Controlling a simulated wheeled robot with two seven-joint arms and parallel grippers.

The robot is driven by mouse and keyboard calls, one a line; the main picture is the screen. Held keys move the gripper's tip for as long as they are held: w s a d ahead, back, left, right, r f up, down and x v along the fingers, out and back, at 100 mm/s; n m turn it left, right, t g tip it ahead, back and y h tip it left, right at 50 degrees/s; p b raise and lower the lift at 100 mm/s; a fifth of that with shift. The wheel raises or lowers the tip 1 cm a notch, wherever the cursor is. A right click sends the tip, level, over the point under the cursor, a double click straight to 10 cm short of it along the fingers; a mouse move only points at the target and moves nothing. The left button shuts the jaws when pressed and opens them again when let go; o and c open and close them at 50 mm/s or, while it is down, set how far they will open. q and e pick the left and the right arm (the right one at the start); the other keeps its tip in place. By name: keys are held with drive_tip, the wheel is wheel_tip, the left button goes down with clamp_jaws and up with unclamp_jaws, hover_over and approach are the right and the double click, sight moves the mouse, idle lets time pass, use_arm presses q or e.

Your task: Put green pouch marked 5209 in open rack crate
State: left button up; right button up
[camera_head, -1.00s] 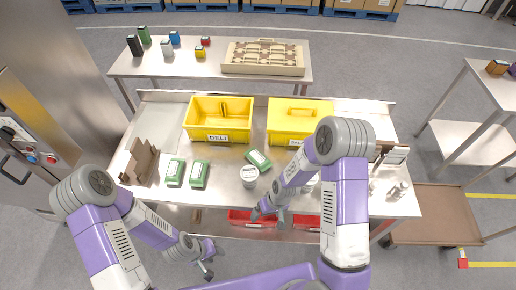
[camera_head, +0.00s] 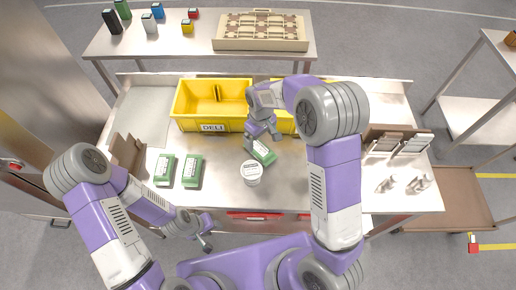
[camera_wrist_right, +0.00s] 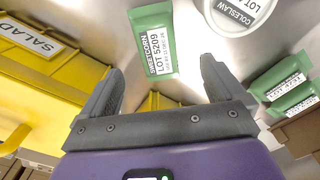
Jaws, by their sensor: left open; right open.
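The green pouch marked 5209 (camera_head: 264,153) lies on the steel table, behind the white round tub. Its label, SWEETCORN LOT 5209, reads clearly in the right wrist view (camera_wrist_right: 155,44). My right gripper (camera_head: 260,142) is open and empty above the table, close to the pouch and partly covering it in the head view. In the right wrist view the pouch shows beyond and between the open fingers (camera_wrist_right: 162,66). The open yellow crate marked DELI (camera_head: 213,127) stands at the back left of the table. My left gripper (camera_head: 206,240) is open and empty, in front of the table's front edge.
A second yellow crate, marked SALAD (camera_wrist_right: 40,45), is largely hidden by my right arm in the head view. Two other green pouches (camera_head: 165,168) (camera_head: 192,171) lie at left. The coleslaw tub (camera_head: 251,172) sits just in front of the 5209 pouch. Metal weights (camera_head: 387,184) stand at right.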

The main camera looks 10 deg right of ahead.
sight(260, 148)
drive_tip(key=shift+w+f+b, duration=0.2)
drive_tip(key=shift+w+f, duration=0.2)
drive_tip(key=shift+f, duration=0.2)
drive_tip(key=shift+w+f+b, duration=0.2)
drive_tip(key=shift+w+f, duration=0.15)
drive_tip(key=shift+f, duration=0.2)
drive_tip(key=shift+s+f, duration=0.25)
drive_tip(key=shift+f, duration=0.45)
wheel_tip(260, 148, down, 6)
drive_tip(key=shift+s+d+r, duration=0.1)
drive_tip(key=shift+d+r, duration=0.05)
drive_tip(key=shift+r, duration=0.05)
drive_tip(key=shift+r, duration=0.1)
drive_tip(key=c, duration=1.3)
